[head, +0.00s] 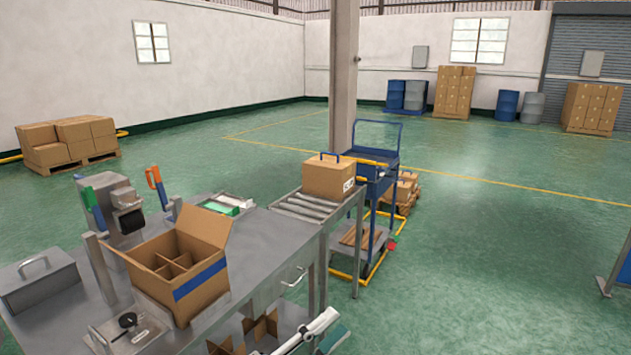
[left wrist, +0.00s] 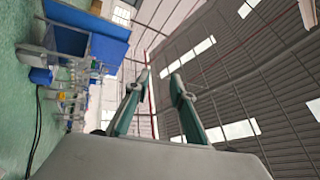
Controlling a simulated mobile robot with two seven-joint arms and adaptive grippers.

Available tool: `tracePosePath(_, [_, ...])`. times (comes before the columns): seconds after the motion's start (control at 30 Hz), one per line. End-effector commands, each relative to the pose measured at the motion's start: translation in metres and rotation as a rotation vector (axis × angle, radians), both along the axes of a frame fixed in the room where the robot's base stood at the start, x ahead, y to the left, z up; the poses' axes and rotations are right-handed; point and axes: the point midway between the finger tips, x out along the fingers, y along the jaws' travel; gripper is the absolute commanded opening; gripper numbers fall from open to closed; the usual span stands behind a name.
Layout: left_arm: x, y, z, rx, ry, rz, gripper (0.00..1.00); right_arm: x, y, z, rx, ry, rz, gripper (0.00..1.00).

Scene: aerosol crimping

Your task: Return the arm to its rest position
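My left gripper (head: 326,329) shows at the bottom edge of the head view, in front of the metal workbench (head: 255,250) and partly cut off by the frame. In the left wrist view its two green-grey fingers (left wrist: 160,82) stand apart with nothing between them. They point toward the roof and upper wall, clear of any object. My right gripper is in neither view.
An open divided carton (head: 200,285) stands on the bench, with a metal lidded box (head: 40,283) to its left. A closed carton (head: 328,178) sits on the roller conveyor (head: 305,207), beside a blue trolley (head: 372,190).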

Motion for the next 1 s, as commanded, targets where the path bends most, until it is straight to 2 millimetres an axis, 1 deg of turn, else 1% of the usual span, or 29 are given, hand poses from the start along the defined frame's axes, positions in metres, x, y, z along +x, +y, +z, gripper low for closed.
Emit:
tracePosePath(0.03, [0.005,0.015,-0.027,-0.046,0.126,0.048,0.24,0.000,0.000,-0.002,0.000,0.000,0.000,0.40])
tracePosePath(0.07, [0.008,0.025,-0.042,-0.072,0.198,0.078,0.24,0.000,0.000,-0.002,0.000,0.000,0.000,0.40])
tracePosePath(0.1, [0.011,0.038,-0.063,-0.108,0.295,0.117,0.24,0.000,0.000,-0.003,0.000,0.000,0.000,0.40])
tracePosePath(0.13, [0.012,0.048,-0.081,-0.135,0.368,0.147,0.24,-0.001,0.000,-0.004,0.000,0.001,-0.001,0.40])
tracePosePath(0.17, [0.011,0.059,-0.098,-0.161,0.440,0.178,0.24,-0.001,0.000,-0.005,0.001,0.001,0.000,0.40])
tracePosePath(0.2, [0.009,0.073,-0.123,-0.196,0.535,0.219,0.24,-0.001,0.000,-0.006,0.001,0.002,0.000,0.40])
tracePosePath(0.27, [0.002,0.094,-0.158,-0.245,0.670,0.278,0.24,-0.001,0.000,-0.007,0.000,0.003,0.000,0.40])
tracePosePath(0.3, [-0.005,0.107,-0.181,-0.277,0.754,0.317,0.24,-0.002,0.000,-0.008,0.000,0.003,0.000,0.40])
tracePosePath(0.37, [-0.018,0.126,-0.216,-0.319,0.874,0.376,0.24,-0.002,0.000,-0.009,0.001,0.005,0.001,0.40])
tracePosePath(0.4, [-0.029,0.139,-0.238,-0.348,0.952,0.414,0.24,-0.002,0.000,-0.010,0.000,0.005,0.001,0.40])
tracePosePath(0.47, [-0.048,0.156,-0.270,-0.390,1.063,0.471,0.24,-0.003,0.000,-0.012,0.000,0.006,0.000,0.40])
tracePosePath(0.5, [-0.062,0.168,-0.290,-0.415,1.131,0.509,0.24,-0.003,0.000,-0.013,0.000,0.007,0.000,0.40])
tracePosePath(0.57, [-0.083,0.183,-0.316,-0.450,1.223,0.562,0.24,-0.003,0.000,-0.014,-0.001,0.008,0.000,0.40])
tracePosePath(0.6, [-0.097,0.192,-0.331,-0.471,1.278,0.594,0.24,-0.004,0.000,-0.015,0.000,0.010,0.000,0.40])
tracePosePath(0.7, [-0.126,0.209,-0.359,-0.511,1.381,0.658,0.24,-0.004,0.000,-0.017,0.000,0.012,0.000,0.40])
tracePosePath(0.8, [-0.146,0.219,-0.375,-0.536,1.445,0.698,0.24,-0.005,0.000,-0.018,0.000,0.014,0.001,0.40])
tracePosePath(0.9, [-0.155,0.223,-0.382,-0.551,1.474,0.716,0.24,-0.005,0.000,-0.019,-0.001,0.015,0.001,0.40])
tracePosePath(1.0, [-0.156,0.224,-0.383,-0.552,1.479,0.720,0.24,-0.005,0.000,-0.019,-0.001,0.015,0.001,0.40])
